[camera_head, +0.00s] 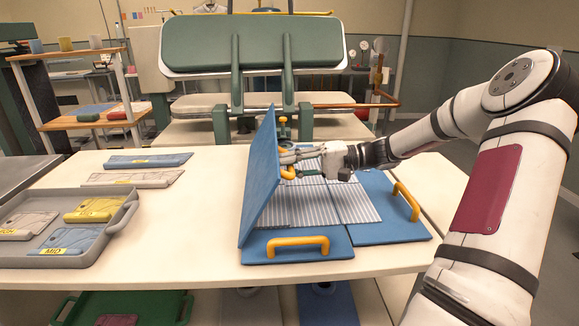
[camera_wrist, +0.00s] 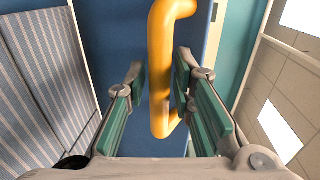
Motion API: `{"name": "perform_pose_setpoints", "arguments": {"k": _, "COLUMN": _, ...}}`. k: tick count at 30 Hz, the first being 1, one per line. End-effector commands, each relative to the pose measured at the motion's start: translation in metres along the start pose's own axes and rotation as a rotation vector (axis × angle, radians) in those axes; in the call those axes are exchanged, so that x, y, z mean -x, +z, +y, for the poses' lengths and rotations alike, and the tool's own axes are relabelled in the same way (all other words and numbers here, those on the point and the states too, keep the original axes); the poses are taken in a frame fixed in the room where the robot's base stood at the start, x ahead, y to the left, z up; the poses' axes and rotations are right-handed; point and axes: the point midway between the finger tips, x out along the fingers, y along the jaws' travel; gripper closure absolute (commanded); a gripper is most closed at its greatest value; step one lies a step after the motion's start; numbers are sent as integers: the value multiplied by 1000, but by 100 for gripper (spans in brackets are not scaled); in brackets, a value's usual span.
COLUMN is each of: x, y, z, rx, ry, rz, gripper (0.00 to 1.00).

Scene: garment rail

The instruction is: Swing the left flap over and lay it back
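The left flap (camera_head: 259,180) is a blue panel standing nearly upright on the left side of the folding board, its top leaning a little right. Its yellow handle (camera_head: 287,172) is on the right-hand face. In the wrist view the handle (camera_wrist: 162,75) runs between the fingers of my gripper (camera_wrist: 166,85). The fingers are apart, with visible gaps on both sides of the handle, nearer the right finger. My gripper also shows in the head view (camera_head: 297,157), reaching in from the right. A striped grey garment (camera_head: 340,203) lies on the board, partly hidden by the flap.
The right flap (camera_head: 378,190) and front flap (camera_head: 275,251) lie flat with yellow handles. A grey tray (camera_head: 125,215) with folded packets stands at the left; more packets (camera_head: 148,160) lie behind it. A green press (camera_head: 254,42) stands behind the table.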

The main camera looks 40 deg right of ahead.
Motion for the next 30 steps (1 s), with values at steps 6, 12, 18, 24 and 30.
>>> {"name": "perform_pose_setpoints", "arguments": {"k": 6, "x": 0, "y": 0, "z": 0, "rx": 0, "ry": 0, "rz": 0, "gripper": 100}}
{"name": "perform_pose_setpoints", "arguments": {"k": 12, "x": 0, "y": 0, "z": 0, "rx": 0, "ry": 0, "rz": 0, "gripper": 100}}
{"name": "perform_pose_setpoints", "arguments": {"k": 18, "x": -4, "y": 1, "z": -5, "rx": 1, "ry": 25, "rz": -3, "gripper": 100}}
{"name": "perform_pose_setpoints", "arguments": {"k": 24, "x": -16, "y": 2, "z": -19, "rx": 3, "ry": 118, "rz": -4, "gripper": 100}}
{"name": "perform_pose_setpoints", "arguments": {"k": 30, "x": -42, "y": 3, "z": -38, "rx": 6, "ry": 277, "rz": -8, "gripper": 100}}
